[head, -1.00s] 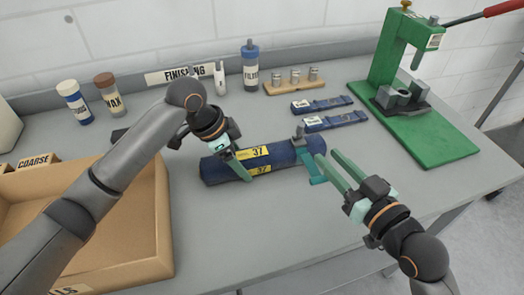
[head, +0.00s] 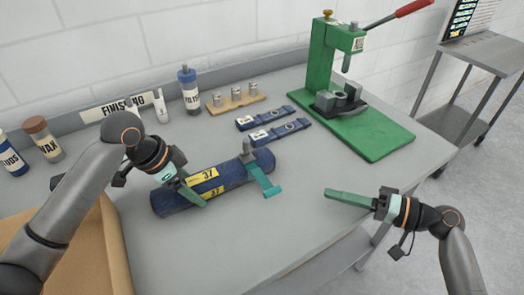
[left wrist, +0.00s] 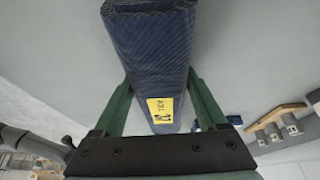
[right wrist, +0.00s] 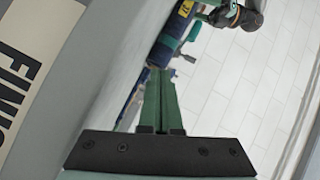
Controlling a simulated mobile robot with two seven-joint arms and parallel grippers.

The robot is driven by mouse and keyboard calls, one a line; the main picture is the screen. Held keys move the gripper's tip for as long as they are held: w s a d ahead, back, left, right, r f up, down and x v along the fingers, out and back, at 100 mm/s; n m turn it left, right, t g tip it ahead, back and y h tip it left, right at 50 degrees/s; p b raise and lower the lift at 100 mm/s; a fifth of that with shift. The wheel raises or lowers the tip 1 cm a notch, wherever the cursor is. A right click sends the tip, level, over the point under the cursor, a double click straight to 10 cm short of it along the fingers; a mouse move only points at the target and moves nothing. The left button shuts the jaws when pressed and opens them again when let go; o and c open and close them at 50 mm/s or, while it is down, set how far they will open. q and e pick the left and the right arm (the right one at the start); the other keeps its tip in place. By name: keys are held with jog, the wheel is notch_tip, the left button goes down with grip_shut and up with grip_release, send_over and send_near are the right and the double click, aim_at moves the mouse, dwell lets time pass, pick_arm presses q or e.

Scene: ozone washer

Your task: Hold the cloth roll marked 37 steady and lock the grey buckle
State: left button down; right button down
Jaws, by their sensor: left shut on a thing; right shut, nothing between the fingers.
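The dark blue cloth roll (head: 236,178), with yellow labels marked 37, lies on the grey bench. My left gripper (head: 192,190) is shut on the roll near its labels. In the left wrist view, the roll (left wrist: 152,60) runs between the two green fingers. The grey buckle (head: 247,151) sits on the roll toward its right end. A teal T-shaped piece (head: 262,178) extends from the buckle over the front of the roll. My right gripper (head: 330,193) is shut and empty, to the right of the teal piece and apart from it.
Two blue straps (head: 273,126) lie behind the roll. A green press (head: 337,70) on a green base stands at the back right. A brown box (head: 103,245) is at the left front. The bench between roll and right gripper is clear.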

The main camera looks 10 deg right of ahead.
aim_at(246, 144)
pick_arm(q)
jog(key=shift+r, duration=0.1)
pick_arm(e)
jog(key=s+d+m+y, duration=0.1)
jog(key=s+d+t, duration=0.1)
jog(key=d+m+y, duration=0.1)
jog(key=shift+s+d+r+m+t+y, duration=0.3)
jog(key=shift+s+d+r, duration=0.05)
jog(key=shift+s, duration=0.05)
jog(key=shift+s+d+r+y, duration=0.2)
jog(key=shift+d+y, duration=0.1)
jog(key=shift+d, duration=0.2)
jog(key=shift+a, duration=0.1)
jog(key=x, duration=2.4)
jog(key=shift+w+d+r, duration=0.15)
jog(key=shift+w+d, duration=0.05)
jog(key=shift+w, duration=0.1)
